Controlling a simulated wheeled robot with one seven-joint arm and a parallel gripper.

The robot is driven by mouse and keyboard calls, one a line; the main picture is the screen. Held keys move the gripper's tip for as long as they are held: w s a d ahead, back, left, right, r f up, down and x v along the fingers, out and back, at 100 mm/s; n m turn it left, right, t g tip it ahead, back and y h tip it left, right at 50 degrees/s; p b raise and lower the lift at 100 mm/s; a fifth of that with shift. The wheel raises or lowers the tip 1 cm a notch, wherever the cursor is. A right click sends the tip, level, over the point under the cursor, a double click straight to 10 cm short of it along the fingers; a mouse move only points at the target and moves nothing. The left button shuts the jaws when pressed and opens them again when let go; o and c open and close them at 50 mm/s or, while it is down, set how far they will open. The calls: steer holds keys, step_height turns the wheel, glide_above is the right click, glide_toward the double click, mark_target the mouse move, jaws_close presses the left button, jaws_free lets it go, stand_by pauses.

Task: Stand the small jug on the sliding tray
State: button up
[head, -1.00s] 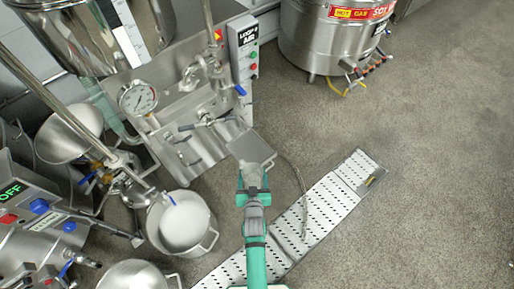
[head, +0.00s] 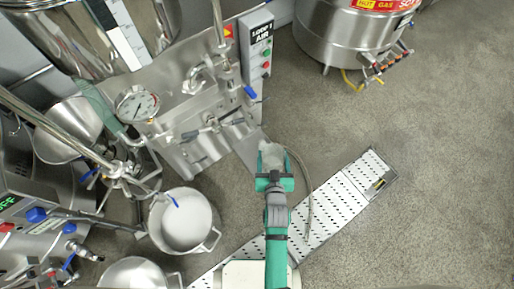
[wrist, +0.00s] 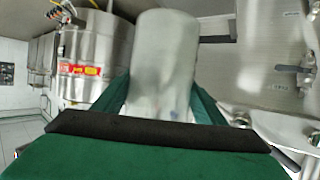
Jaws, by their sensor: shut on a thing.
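The small jug (head: 271,155), pale and translucent grey, is held at the tip of my gripper (head: 273,178). In the wrist view the jug (wrist: 163,62) stands out between the green fingers, which are closed on its sides. The sliding tray (head: 241,140) looks to be the flat grey plate at the front of the steel mill panel. The jug appears at the plate's right front edge in the head view. I cannot tell its height above the plate, or whether they touch. My gripper hides the jug's near side.
A steel pot (head: 184,222) stands left of my arm. A perforated drain cover (head: 345,195) and a hose (head: 309,200) lie on the right. A pressure gauge (head: 137,104) and valves are on the mill. A large steel kettle (head: 345,38) stands at the back right. The right floor is clear.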

steer(key=shift+w+a+f, duration=0.95)
steer(key=shift+w+f, duration=1)
steer(key=shift+f, duration=0.15)
steer(key=shift+w+a+f, duration=0.95)
steer(key=shift+w+f, duration=1)
steer(key=shift+f, duration=0.1)
steer(key=shift+w+a+f, duration=0.95)
steer(key=shift+w+f, duration=1)
steer(key=shift+f, duration=0.15)
steer(key=shift+f, duration=0.1)
steer(key=o, duration=1.1)
